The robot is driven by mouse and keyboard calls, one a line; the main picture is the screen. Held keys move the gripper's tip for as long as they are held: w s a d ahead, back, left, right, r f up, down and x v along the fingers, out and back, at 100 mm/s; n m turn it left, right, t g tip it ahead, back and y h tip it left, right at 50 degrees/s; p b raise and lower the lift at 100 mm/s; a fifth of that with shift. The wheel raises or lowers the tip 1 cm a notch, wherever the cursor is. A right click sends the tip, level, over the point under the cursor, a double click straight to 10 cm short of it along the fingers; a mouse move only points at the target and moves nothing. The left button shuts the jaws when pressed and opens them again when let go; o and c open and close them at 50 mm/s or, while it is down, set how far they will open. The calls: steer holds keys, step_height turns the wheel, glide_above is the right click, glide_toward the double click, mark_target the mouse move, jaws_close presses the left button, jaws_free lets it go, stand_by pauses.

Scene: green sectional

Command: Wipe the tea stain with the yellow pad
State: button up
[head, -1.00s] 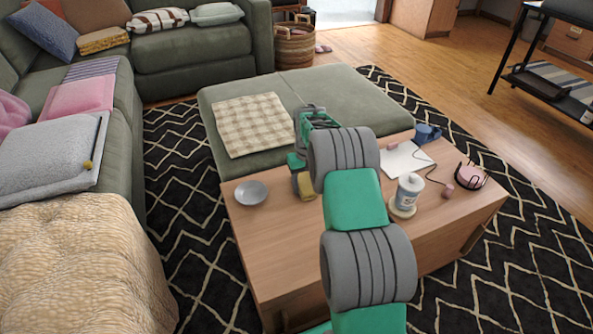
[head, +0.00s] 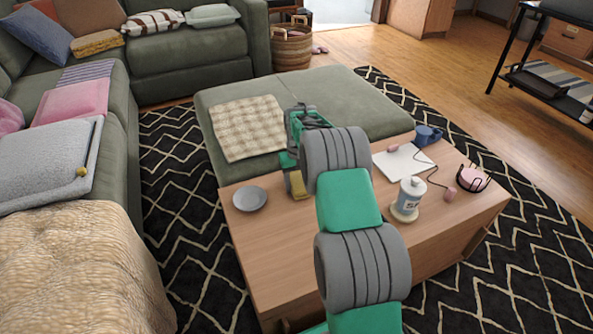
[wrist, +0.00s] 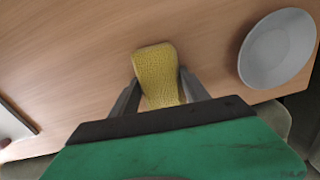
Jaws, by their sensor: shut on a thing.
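The yellow pad (wrist: 157,72) is between the two fingers of my gripper (wrist: 158,90) in the wrist view, and the fingers are shut on it. In the head view the pad (head: 298,187) shows at the end of my gripper (head: 293,172), over the wooden table (head: 275,240). I cannot tell whether the pad touches the tabletop. No tea stain can be made out in either view; my arm hides part of the table.
A grey bowl (head: 250,198) stands left of the pad on the table. To the right are a white bottle (head: 411,190) on a round coaster, a white sheet (head: 402,161), a blue mug (head: 427,135) and a wire holder (head: 474,178). A green ottoman (head: 345,100) adjoins the table's far side.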

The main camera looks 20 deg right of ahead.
steer(key=shift+w+d, duration=0.15)
steer(key=shift+d, duration=0.4)
steer(key=shift+d+r+p, duration=0.2)
steer(key=shift+r+p, duration=0.65)
steer(key=shift+r, duration=0.4)
steer(key=shift+r+p, duration=2.1)
steer(key=shift+r, duration=0.65)
steer(key=shift+a+r, duration=0.1)
